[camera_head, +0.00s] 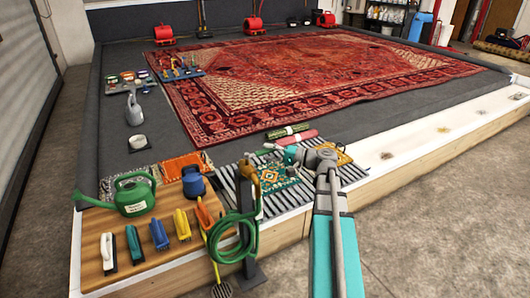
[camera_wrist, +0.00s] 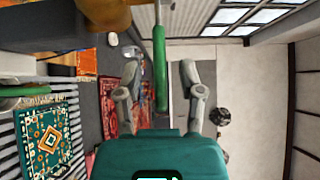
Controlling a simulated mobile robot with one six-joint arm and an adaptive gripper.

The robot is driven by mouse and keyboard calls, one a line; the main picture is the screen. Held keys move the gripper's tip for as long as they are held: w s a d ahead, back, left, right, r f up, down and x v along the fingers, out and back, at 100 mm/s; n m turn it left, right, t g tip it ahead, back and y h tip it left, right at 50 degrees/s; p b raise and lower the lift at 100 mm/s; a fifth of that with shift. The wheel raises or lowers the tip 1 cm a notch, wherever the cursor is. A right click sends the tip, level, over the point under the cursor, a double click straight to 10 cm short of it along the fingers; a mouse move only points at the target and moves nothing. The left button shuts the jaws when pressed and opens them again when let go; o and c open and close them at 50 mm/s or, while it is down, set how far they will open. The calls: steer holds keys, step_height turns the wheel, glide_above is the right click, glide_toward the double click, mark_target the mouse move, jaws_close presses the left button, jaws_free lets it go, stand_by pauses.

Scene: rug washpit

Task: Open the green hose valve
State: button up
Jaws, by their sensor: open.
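The hose valve shows as a brass body (camera_head: 248,172) on top of a dark post in the head view, with a green hose coiled below it. In the wrist view its brass-coloured body (camera_wrist: 104,12) is at the top edge, and a long green lever (camera_wrist: 160,68) reaches down from the top. My gripper (camera_wrist: 160,88) is open, with one finger on each side of the lever and visible gaps between. In the head view my gripper (camera_head: 273,153) is just right of the valve, and the lever is hard to make out there.
The coiled green hose (camera_head: 238,228) hangs on the post. A wooden board (camera_head: 92,240) at the left holds a green watering can (camera_head: 131,195) and several brushes. Slatted mats and a small teal rug (camera_head: 280,180) lie behind the valve. A large red rug (camera_head: 310,75) covers the pit floor.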

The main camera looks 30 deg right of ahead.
steer(key=shift+w+a, duration=0.5)
steer(key=shift+a, duration=0.05)
steer(key=shift+c, duration=0.3)
jaws_close()
